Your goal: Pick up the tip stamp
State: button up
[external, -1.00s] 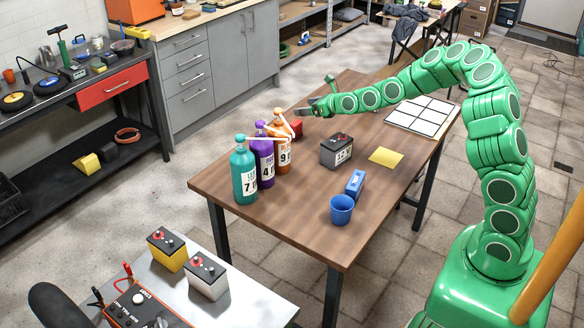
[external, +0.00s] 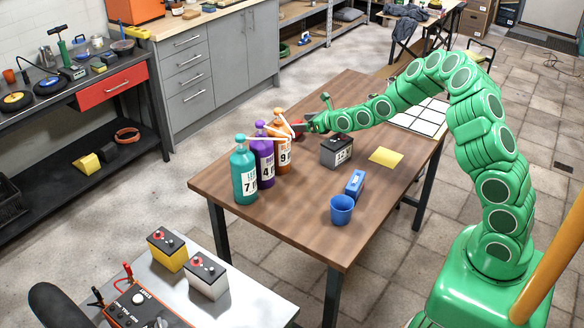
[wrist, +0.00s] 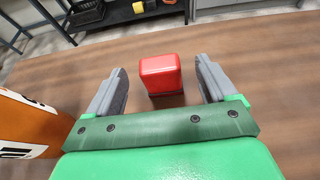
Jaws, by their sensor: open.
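A small red block with a dark base, stamp-like in shape, stands on the wooden table. It shows in the wrist view (wrist: 160,75), ahead of and between the two grey fingers. My gripper (wrist: 161,82) is open, with a clear gap on each side of the block. In the external view the red block (external: 297,127) shows only partly, behind the orange bottle and at the tip of my gripper (external: 305,124). A blue block (external: 355,183), also stamp-like, lies farther forward on the table. I cannot read a tip label on either.
The orange bottle (external: 282,154) stands close to my gripper, also at left in the wrist view (wrist: 30,128). Purple (external: 262,162) and teal (external: 244,175) bottles stand beside it. A grey battery (external: 336,152), yellow sheet (external: 386,156), blue cup (external: 342,209) and white grid (external: 420,114) share the table (external: 290,215).

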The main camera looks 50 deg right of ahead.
jog(key=shift+w+f, duration=0.25)
jog(key=shift+w, duration=0.45)
jog(key=c, duration=1.1)
